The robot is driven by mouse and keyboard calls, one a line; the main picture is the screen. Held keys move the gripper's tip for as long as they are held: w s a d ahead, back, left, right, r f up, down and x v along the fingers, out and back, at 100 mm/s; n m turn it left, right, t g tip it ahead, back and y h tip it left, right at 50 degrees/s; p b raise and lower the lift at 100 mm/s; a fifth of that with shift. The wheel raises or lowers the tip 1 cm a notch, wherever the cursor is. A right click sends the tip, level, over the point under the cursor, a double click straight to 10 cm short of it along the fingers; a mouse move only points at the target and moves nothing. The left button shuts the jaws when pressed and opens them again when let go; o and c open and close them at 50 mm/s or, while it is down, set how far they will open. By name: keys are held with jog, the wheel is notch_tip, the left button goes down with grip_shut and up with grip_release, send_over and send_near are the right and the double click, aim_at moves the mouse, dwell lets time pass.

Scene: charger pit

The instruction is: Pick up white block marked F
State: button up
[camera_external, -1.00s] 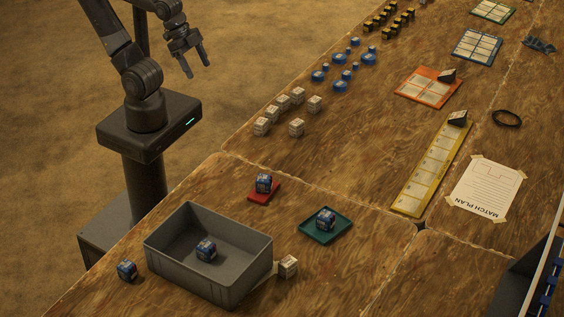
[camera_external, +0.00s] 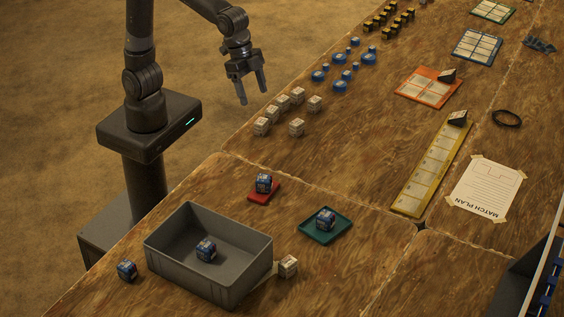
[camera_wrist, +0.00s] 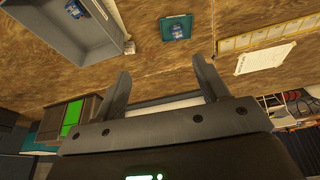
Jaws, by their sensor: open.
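Several small white blocks (camera_external: 283,103) with dark markings stand in a loose group near the table's left edge in the external view. Another white block (camera_external: 288,266) stands against the right side of the grey bin, and a white block also shows by the bin in the wrist view (camera_wrist: 129,47). The markings are too small to read, so I cannot tell which block bears the F. My gripper (camera_external: 253,97) is open and empty, in the air to the upper left of the group. Its two fingers show apart in the wrist view (camera_wrist: 160,68).
The grey bin (camera_external: 206,279) holds a blue block (camera_external: 206,250). Blue blocks sit on a red tray (camera_external: 258,197) and a teal tray (camera_external: 342,233); another blue block (camera_external: 127,270) stands left of the bin. Blue discs (camera_external: 340,86) lie beyond the white group. A yellow strip (camera_external: 413,195) lies right.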

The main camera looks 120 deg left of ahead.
jog(key=w+d+f, duration=0.4)
jog(key=w+d, duration=0.1)
jog(key=w, duration=0.4)
jog(key=m+g, duration=0.2)
send_near(288, 261)
jog(key=shift+w+d+f, duration=0.1)
jog(key=shift+d+f, duration=0.15)
jog(key=f, duration=0.3)
jog(key=w+f, duration=0.1)
jog(key=f, duration=0.6)
jog(key=shift+w, duration=0.25)
jog(key=shift+c, duration=0.4)
jog(key=c, duration=1)
